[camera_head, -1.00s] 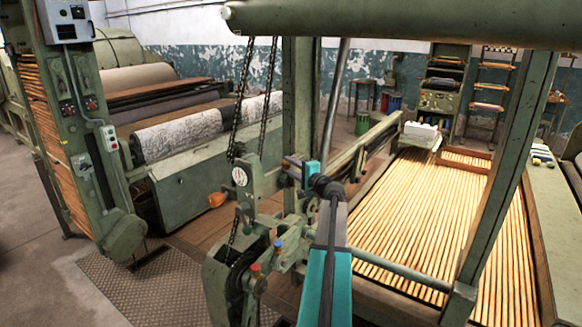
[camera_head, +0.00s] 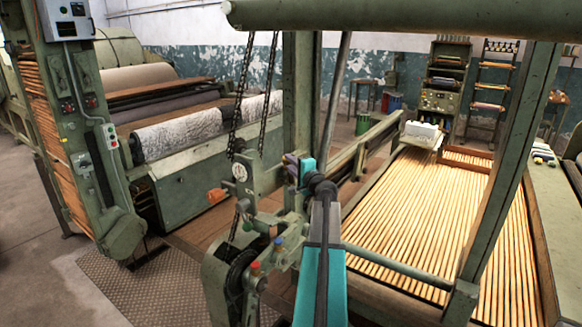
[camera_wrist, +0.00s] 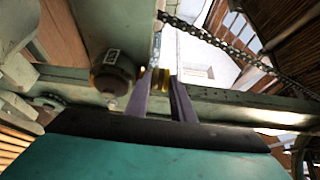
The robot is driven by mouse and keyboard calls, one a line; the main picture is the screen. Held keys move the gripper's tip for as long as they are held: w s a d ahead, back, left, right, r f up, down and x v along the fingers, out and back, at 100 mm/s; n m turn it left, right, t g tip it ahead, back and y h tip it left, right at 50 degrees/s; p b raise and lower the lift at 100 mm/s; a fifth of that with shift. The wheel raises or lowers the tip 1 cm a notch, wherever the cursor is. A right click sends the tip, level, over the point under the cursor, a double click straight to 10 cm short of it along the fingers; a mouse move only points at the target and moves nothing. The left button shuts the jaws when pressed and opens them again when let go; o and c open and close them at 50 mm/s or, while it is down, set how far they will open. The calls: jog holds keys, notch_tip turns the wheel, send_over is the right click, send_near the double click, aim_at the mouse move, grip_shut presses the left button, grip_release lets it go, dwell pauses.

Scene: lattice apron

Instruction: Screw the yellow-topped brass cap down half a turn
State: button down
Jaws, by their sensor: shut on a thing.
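The yellow-topped brass cap (camera_wrist: 162,78) shows in the wrist view as a small yellow and brassy patch between the fingertips. My gripper (camera_wrist: 165,84) is shut on it, with one grey-purple finger on each side. Most of the cap is hidden by the fingers. In the head view my gripper (camera_head: 290,161) is at the green machine post, right of the round white gauge (camera_head: 240,173). The cap cannot be made out there.
A round housing (camera_wrist: 112,74) stands close left of the fingers in the wrist view. A chain (camera_wrist: 215,40) runs at upper right. The slatted bed (camera_head: 430,220) lies right.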

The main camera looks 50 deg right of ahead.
jog(key=c, duration=1.8)
grip_release()
jog(key=shift+s, duration=0.1)
jog(key=b+v, duration=0.3)
jog(key=v, duration=1)
jog(key=shift+s+a, duration=0.2)
jog(key=shift+s, duration=0.1)
